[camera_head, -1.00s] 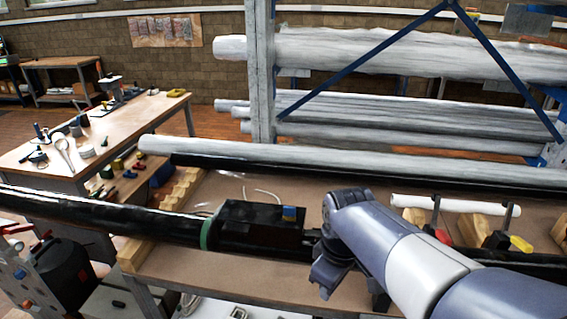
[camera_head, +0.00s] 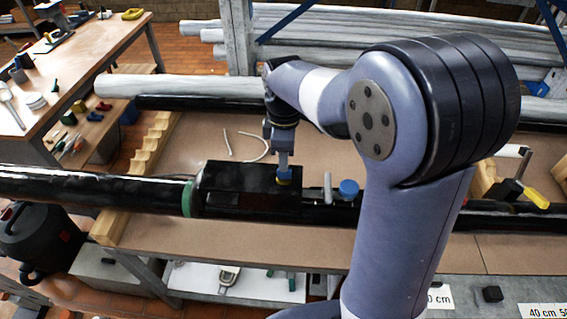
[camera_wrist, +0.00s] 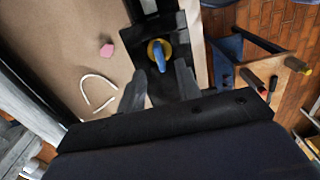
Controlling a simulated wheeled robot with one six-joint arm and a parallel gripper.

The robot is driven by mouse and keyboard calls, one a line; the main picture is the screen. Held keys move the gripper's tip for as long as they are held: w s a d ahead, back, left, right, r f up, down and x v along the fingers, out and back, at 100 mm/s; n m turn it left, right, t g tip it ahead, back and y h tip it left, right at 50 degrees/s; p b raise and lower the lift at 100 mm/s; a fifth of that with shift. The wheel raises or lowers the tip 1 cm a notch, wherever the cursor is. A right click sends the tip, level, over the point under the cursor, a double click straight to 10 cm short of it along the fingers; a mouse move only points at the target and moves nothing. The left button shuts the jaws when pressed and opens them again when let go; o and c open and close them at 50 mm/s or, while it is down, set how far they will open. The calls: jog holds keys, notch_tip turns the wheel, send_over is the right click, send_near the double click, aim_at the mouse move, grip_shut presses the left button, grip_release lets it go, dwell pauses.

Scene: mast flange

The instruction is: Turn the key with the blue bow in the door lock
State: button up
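The key with the blue bow (camera_wrist: 160,55) stands in a round yellow lock face (camera_wrist: 154,45) on a black box. My gripper (camera_wrist: 160,84) points down over the lock. Its two fingers are apart, with the blue bow in line with the gap between them. In the head view my gripper (camera_head: 283,166) hides most of the key. Whether the fingers touch the bow cannot be told.
A blue round knob (camera_head: 348,188) and an upright grey pin (camera_head: 327,186) stand right of the box. White bent strips (camera_head: 246,146) lie on the board behind. A yellow-handled tool (camera_head: 535,197) lies at the right. A workbench (camera_head: 75,60) stands at the left.

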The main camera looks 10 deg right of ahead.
aim_at(284, 181)
jog(key=shift+f+b, duration=2.15)
jog(key=shift+f, duration=0.8)
jog(key=shift+r, duration=0.1)
grip_shut()
